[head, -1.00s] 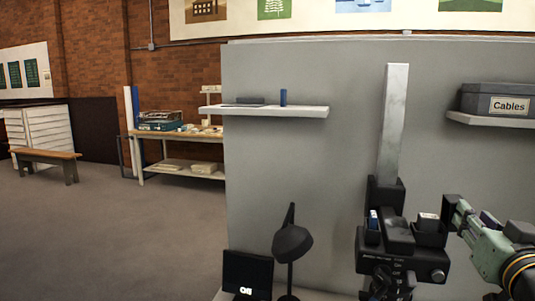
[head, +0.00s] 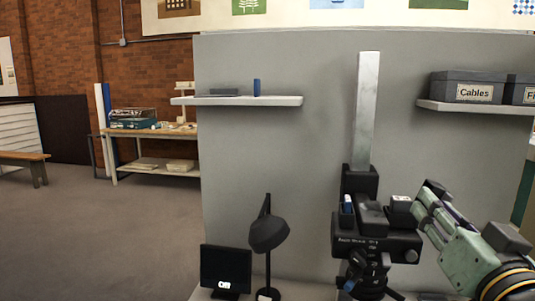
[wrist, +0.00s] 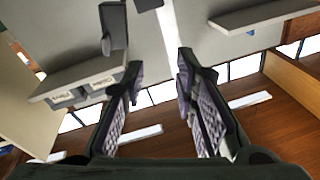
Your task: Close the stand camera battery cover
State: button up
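The black stand camera (head: 375,245) is at the lower right of the head view, in front of a pale upright column (head: 366,110). I cannot tell which part is the battery cover. My gripper (head: 424,204) is just right of the camera's top, close to that block; contact cannot be told. In the wrist view my gripper (wrist: 160,68) has its fingers apart, with nothing seen held. The pale column (wrist: 167,30) shows beyond them.
A black lamp (head: 268,235) and a small screen reading "Off" (head: 226,268) stand left of the camera. A wall shelf (head: 236,101) is at upper left. Another shelf (head: 480,107) at right holds a "Cables" box (head: 465,88). Open floor lies far left.

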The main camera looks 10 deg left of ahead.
jog(key=w+a+r+n+t+y, duration=0.1)
jog(key=w+a+r+n+y, duration=0.15)
jog(key=a, duration=0.45)
jog(key=w+a+r+n+y, duration=0.15)
jog(key=a+y, duration=0.25)
jog(key=a, duration=0.4)
jog(key=s+a+r+n+g+y, duration=0.1)
jog(key=s+a+n+y, duration=0.1)
jog(key=a, duration=0.6)
jog(key=s+a+r+n+g+y, duration=0.1)
jog(key=s+a+r+n+y, duration=0.1)
jog(key=a+y, duration=0.5)
jog(key=shift+s+a+r+n, duration=0.35)
jog(key=shift+s+n, duration=0.4)
jog(key=shift+n, duration=0.65)
jog(key=shift+o, duration=0.5)
